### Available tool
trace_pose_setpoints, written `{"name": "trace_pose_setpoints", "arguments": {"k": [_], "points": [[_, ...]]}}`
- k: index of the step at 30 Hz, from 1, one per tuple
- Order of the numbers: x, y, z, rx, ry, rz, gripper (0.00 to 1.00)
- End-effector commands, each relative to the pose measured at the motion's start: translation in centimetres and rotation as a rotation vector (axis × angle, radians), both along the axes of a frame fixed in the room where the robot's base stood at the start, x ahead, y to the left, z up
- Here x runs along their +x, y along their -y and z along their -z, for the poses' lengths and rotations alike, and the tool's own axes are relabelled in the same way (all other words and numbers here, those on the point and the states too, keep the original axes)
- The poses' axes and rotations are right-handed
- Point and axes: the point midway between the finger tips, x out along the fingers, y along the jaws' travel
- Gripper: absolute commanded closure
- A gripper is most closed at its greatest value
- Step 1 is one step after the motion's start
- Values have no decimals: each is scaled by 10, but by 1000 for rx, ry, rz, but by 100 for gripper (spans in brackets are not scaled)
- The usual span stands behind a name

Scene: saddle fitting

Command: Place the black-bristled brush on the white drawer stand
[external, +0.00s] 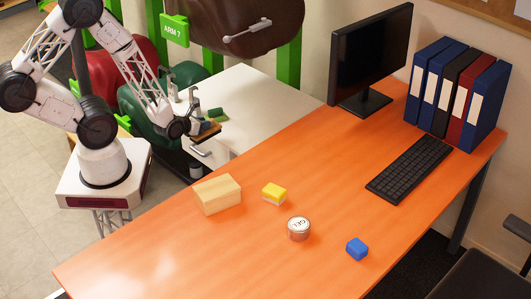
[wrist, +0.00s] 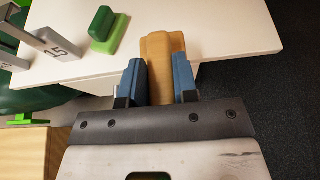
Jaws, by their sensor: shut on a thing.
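The brush shows as a tan wooden body (wrist: 163,48) between the two blue finger pads of my gripper (wrist: 159,80) in the wrist view. My gripper is shut on it. In the external view my gripper (external: 197,127) holds the brush (external: 208,133) at the near edge of the white drawer stand (external: 260,100). In the wrist view the brush's far end overlaps the edge of the white stand top (wrist: 225,28). I cannot tell whether it touches the stand. The bristles cannot be made out clearly.
A green block-like item (external: 216,114) lies on the stand near my gripper. A metal piece marked 15 (wrist: 52,45) is to its left in the wrist view. The orange desk (external: 130,255) holds a wooden block (external: 217,195), yellow sponge (external: 273,193) and tin (external: 298,229). The stand's right part is clear.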

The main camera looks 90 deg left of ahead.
Motion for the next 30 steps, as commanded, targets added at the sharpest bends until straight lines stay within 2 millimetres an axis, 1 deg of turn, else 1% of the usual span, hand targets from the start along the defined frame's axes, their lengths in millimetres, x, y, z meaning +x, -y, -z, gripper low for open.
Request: {"name": "trace_pose_setpoints", "arguments": {"k": [4,14,19,23,30], "points": [[-3,-1,3,-1,-1,-2,100],[-3,-1,3,-1,-1,-2,100],[2,-5,4,-1,-1,-2,100],[13,-13,5,0,0,-2,100],[46,-36,9,-1,-1,-3,100]]}}
